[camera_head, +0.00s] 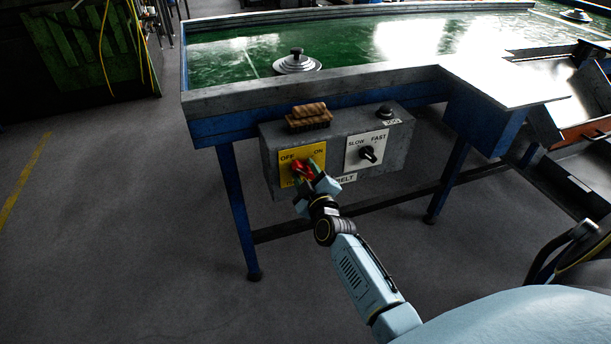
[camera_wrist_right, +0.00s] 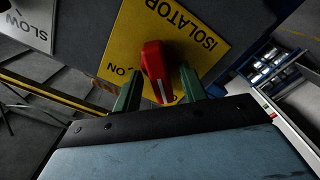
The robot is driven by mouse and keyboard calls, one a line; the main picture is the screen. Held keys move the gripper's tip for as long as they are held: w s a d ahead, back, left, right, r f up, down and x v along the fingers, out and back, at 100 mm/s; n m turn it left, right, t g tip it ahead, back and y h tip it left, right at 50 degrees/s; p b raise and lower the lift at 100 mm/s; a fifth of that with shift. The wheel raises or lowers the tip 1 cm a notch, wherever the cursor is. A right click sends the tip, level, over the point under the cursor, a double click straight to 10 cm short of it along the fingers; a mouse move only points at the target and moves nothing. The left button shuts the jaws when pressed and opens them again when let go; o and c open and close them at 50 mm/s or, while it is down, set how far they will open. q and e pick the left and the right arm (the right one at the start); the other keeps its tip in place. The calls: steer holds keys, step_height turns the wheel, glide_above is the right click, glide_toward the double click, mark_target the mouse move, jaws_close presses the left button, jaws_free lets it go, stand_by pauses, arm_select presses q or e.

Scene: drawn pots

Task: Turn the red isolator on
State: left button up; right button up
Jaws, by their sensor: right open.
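The red isolator (camera_head: 303,169) is a knob on a yellow plate (camera_head: 290,157) marked OFF at upper left and ON at upper right, on the grey box's front. My right gripper (camera_head: 312,178) is in front of it and partly hides it in the head view. In the right wrist view the red handle (camera_wrist_right: 156,72) stands between the two open green fingers (camera_wrist_right: 160,88). Its white line points down in that view, away from the word ISOLATOR and not at ON. The OFF mark is hidden there. Contact with the fingers is unclear. My left gripper is out of view.
The grey control box (camera_head: 338,138) hangs under the green-topped table (camera_head: 350,45). Beside the isolator is a black SLOW/FAST knob (camera_head: 368,154). A wooden brush (camera_head: 308,116) and a black JOG button (camera_head: 385,112) are on the box top. Open floor lies left.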

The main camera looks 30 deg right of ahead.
jaws_close()
stand_by(0.3)
